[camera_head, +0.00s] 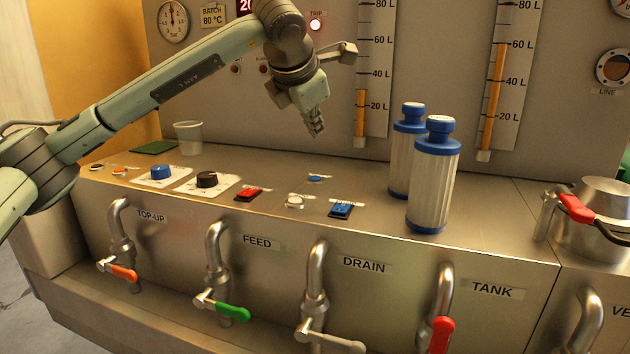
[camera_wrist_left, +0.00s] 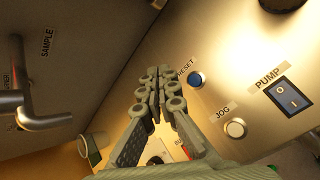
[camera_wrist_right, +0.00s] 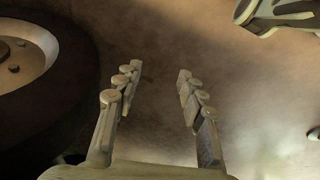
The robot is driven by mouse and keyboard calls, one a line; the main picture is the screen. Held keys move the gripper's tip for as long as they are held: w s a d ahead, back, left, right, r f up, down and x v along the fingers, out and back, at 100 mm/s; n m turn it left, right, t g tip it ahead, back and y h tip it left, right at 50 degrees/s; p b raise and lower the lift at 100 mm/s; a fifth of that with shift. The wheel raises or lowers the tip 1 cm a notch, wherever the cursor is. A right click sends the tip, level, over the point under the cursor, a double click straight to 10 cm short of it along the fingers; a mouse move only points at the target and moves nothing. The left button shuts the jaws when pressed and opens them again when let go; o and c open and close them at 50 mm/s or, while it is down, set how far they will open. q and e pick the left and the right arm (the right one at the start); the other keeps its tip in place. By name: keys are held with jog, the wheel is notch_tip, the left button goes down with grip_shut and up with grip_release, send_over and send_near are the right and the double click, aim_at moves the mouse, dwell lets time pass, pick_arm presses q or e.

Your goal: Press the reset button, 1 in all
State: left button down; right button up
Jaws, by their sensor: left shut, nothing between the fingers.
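The reset button (camera_head: 316,178) is a small round blue button on the metal console top, behind the white jog button. In the left wrist view the blue button (camera_wrist_left: 196,79) sits beside its RESET label, right of the fingertips. My left gripper (camera_head: 317,131) is shut and empty, above the console behind the button and apart from it. Its closed fingers (camera_wrist_left: 158,78) also show in the left wrist view. My right gripper (camera_wrist_right: 157,75) is open and empty in its own wrist view, away from the console; the head view does not show it.
Near the button are the white jog button (camera_head: 295,201), the blue pump switch (camera_head: 341,211), a red switch (camera_head: 249,194) and knobs. Two blue-capped cartridges (camera_head: 433,180) stand to the right. A cup (camera_head: 188,138) stands at the back left. The trip lamp (camera_head: 315,25) glows on the panel.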

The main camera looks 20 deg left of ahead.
pick_arm(q)
jog(key=b, duration=0.2)
send_over(314, 180)
notch_tip(314, 180, down, 4)
jog(key=shift+w+f, duration=0.1)
jog(key=shift+f, duration=0.15)
jog(key=shift+f+b, duration=0.8)
jog(key=shift+f, duration=0.25)
pick_arm(e)
notch_tip(314, 180, up, 10)
jog(key=w, duration=0.1)
jog(key=shift+w, duration=0.15)
jog(key=shift+t, duration=0.3)
jog(key=shift+f, duration=0.15)
pick_arm(q)
jog(key=shift+f+b, duration=0.1)
jog(key=shift+b, duration=0.2)
pick_arm(e)
jog(key=shift+f, duration=0.1)
pick_arm(q)
jog(key=shift+f+b, duration=0.35)
jog(key=shift+b, duration=0.15)
pick_arm(e)
jog(key=shift+f, duration=0.45)
